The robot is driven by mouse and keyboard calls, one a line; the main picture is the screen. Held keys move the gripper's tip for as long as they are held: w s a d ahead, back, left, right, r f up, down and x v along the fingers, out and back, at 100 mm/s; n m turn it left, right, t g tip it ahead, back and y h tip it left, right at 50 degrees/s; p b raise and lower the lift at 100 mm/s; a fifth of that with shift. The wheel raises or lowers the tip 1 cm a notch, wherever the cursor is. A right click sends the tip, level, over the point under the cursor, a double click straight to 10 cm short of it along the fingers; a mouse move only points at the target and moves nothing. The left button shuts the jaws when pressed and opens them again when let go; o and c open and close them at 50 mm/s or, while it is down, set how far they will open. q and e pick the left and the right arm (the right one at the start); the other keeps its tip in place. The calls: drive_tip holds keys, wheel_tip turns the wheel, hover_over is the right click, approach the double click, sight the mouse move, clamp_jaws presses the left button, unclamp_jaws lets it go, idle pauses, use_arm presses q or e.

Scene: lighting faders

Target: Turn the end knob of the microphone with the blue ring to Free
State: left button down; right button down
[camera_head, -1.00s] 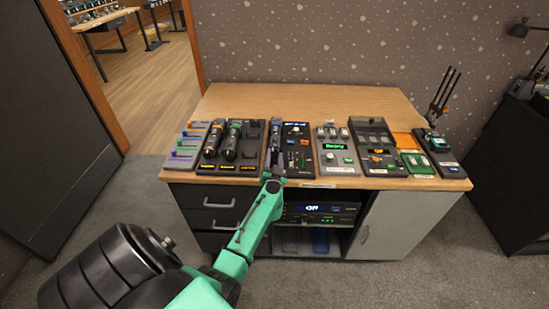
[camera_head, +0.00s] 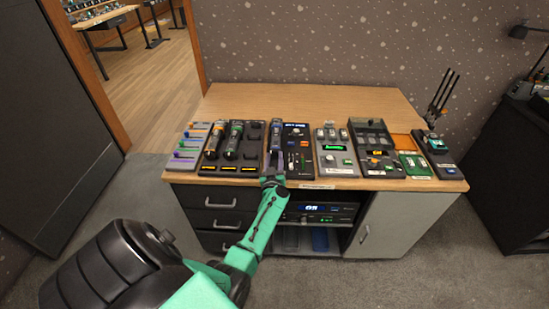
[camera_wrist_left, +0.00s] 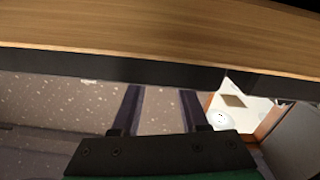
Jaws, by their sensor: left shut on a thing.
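The microphone with the blue ring (camera_head: 276,134) lies on a dark base in the middle of the row of devices on the desk. Its near end points at me. My left gripper (camera_head: 274,168) is at that near end and shut on the end knob, which the fingers hide. The knob's setting cannot be read. In the left wrist view, the two dark fingers (camera_wrist_left: 160,108) stand apart and the knob cannot be made out between them. My right gripper is not in view.
Two more microphones, one with an orange ring (camera_head: 211,142) and one with a green ring (camera_head: 234,140), lie to the left. A black panel with small controls (camera_head: 297,158) stands close on the right. A receiver with a lit display (camera_head: 318,208) sits below the desktop (camera_head: 330,102).

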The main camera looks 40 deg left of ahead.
use_arm(q)
drive_tip(key=shift+f+n, duration=0.1)
drive_tip(key=shift+n, duration=1.1)
drive_tip(key=shift+c, duration=2)
unclamp_jaws()
drive_tip(key=shift+s+d+p, duration=0.15)
drive_tip(key=shift+s+p, duration=0.1)
drive_tip(key=shift+p, duration=0.05)
drive_tip(key=p+v, duration=0.5)
drive_tip(key=v, duration=0.9)
